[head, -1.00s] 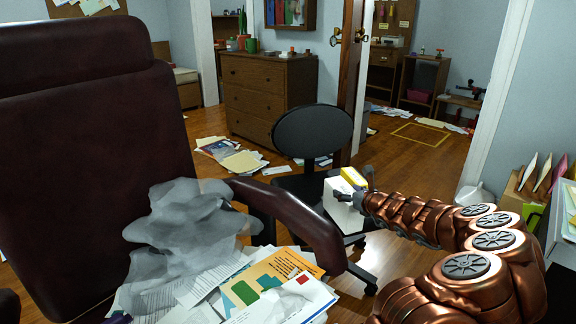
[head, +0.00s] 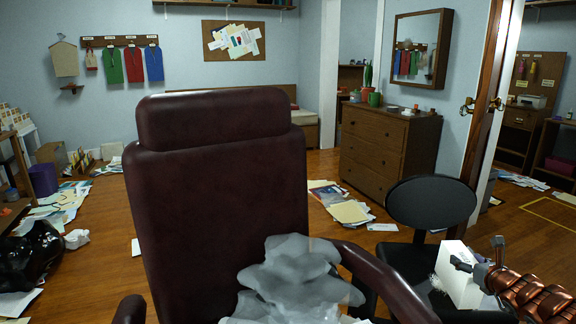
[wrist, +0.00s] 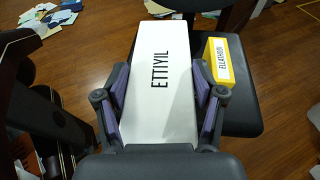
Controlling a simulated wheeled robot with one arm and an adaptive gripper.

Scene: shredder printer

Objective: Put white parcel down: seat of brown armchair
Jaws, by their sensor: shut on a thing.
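The white parcel (wrist: 163,75), lettered ETTIYIL, is between the fingers of my gripper (wrist: 160,112) in the wrist view. My gripper (head: 476,268) is shut on it. In the head view the parcel (head: 458,274) is at the lower right, in front of the black office chair. The brown armchair (head: 224,190) is a dark red-brown high-backed chair left of the gripper. Its right armrest (head: 385,285) lies between its backrest and the parcel. A grey translucent crumpled heap (head: 295,285) is at the front of the backrest and hides much of the seat.
The black office chair (head: 432,205) stands behind the parcel. A yellow box (wrist: 218,63) labelled ELLATHODI is on its seat. A wooden dresser (head: 385,150) stands at the back. Papers (head: 340,205) and a black bag (head: 32,255) lie on the floor.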

